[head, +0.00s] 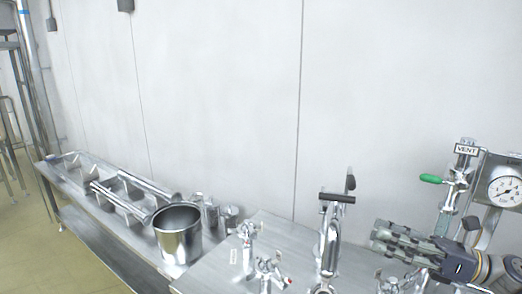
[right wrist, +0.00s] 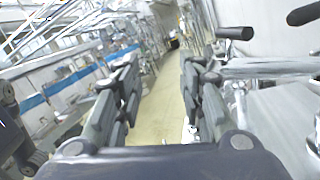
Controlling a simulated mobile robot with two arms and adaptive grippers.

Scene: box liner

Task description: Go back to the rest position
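My right gripper (head: 380,238) is at the lower right of the head view, pointing left above the metal table. In the right wrist view its two fingers (right wrist: 160,72) stand apart with only the floor showing between them, so it is open and empty.
A steel table (head: 215,269) holds valve fittings, including a tall one with a black T-handle (head: 337,197) left of my right gripper. A pressure gauge (head: 505,190) and green-handled valve (head: 432,179) stand close on its right. A steel pot (head: 178,243) stands further left. A wall is behind.

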